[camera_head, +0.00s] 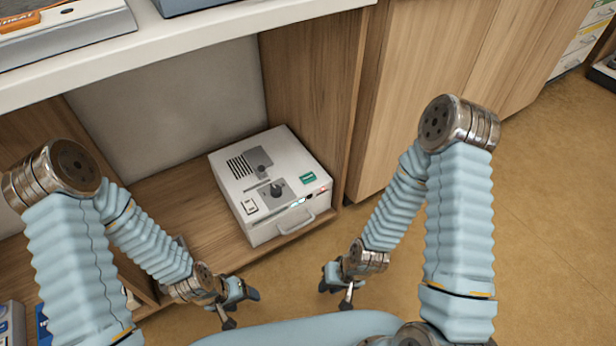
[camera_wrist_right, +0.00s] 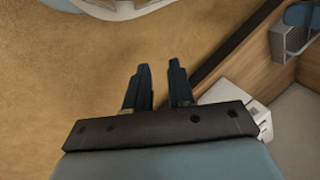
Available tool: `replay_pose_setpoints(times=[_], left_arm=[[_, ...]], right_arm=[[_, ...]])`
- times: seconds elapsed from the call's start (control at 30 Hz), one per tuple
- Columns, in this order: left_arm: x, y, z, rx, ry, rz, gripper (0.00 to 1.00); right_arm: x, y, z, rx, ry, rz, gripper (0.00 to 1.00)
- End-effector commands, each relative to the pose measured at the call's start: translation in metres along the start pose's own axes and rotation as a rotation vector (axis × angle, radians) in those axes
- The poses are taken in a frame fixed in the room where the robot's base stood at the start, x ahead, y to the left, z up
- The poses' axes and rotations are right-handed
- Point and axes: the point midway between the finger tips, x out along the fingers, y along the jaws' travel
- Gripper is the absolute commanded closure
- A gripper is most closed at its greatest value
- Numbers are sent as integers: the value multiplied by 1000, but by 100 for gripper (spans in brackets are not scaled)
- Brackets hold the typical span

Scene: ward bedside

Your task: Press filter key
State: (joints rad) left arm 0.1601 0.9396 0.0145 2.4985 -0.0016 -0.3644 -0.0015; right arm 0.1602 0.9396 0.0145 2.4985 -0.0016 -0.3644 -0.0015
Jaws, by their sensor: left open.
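A white box-shaped device (camera_head: 241,182) stands on the low wooden shelf. Its top carries a slotted vent (camera_head: 240,167), a grey plate, a dark round knob (camera_head: 277,190), a white switch (camera_head: 250,207) and a green key (camera_head: 307,178). The lettering is too small to read, so I cannot tell which is the filter key. A handle (camera_head: 296,224) is on its front. My left gripper (camera_head: 243,309) is open and empty, in front of and below the device. My right gripper (camera_head: 334,297) is open and empty, in front and to the right; its separated fingers show in the right wrist view (camera_wrist_right: 159,68).
A wooden side panel (camera_head: 312,85) stands close behind the device, with cabinet fronts (camera_head: 430,60) to the right. The brown floor (camera_head: 545,200) is clear on the right.

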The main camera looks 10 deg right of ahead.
Motion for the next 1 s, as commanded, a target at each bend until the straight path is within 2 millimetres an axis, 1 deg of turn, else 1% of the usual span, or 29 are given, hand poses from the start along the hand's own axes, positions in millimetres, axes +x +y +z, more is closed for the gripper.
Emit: replay_pose_setpoints(times=[0.03,0.13,1.0], left_arm=[[0,0,0,0,0,0,35],[0,0,0,0,0,0,35],[0,0,0,0,0,0,35]], right_arm=[[0,0,0,0,0,0,85],[0,0,0,0,0,0,100],[0,0,0,0,0,0,100]])
